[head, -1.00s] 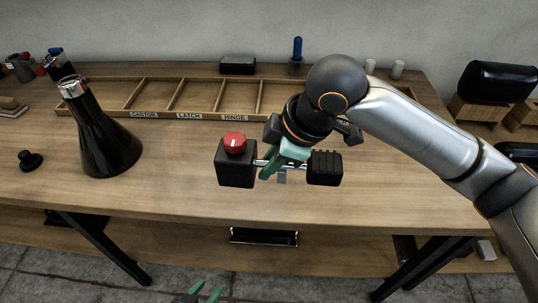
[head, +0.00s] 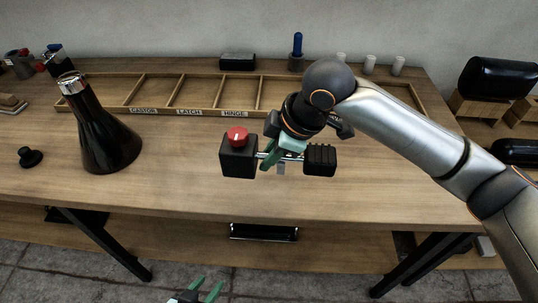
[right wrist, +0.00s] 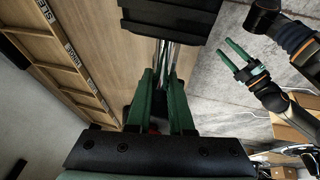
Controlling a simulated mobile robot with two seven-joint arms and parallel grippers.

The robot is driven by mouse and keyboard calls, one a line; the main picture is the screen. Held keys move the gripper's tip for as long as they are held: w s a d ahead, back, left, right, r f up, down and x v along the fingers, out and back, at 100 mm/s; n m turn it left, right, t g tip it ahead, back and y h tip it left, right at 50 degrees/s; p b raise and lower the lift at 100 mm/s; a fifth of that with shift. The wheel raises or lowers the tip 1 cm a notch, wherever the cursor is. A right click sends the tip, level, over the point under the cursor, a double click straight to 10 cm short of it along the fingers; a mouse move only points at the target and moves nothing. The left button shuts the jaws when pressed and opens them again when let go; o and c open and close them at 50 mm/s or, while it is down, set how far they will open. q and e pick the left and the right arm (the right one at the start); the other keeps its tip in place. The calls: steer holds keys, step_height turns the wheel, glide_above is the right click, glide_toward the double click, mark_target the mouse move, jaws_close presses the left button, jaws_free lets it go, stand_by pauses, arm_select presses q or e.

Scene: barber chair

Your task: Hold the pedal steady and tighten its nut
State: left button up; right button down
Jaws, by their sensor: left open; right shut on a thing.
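The pedal has a ribbed black block (head: 319,161) at the right end of a silver bar (head: 292,158). A black box (head: 238,163) with a red round knob (head: 237,135) on top is at the bar's left end. I cannot tell which part is the nut. My right gripper (head: 276,156) is shut on the bar between the two blocks. In the right wrist view its green fingers (right wrist: 161,95) flank the bar, with the ribbed block (right wrist: 168,16) beyond. My left gripper (head: 205,290) is open and empty, low before the table; it also shows in the right wrist view (right wrist: 238,56).
A divided wooden tray (head: 178,110) with labels lies at the back of the table. A dark bottle (head: 105,138) and a small black knob (head: 30,157) stand at the left. A blue-handled tool (head: 297,45) and white cups (head: 370,64) stand behind. The table front is clear.

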steer(key=shift+w+a+f, duration=0.1)
steer(key=shift+w+f, duration=1.35)
steer(key=shift+w, duration=0.25)
steer(key=shift+w+a+f, duration=0.1)
steer(key=shift+w+f, duration=1.3)
steer(key=shift+w, duration=0.3)
steer(key=shift+w+a+f+b, duration=0.1)
steer(key=shift+w+f+b, duration=0.45)
steer(key=shift+w+f, duration=0.35)
steer(key=shift+w+f+b, duration=0.5)
steer(key=shift+w+f, duration=0.2)
steer(key=shift+w, duration=0.35)
steer(key=shift+f, duration=0.6)
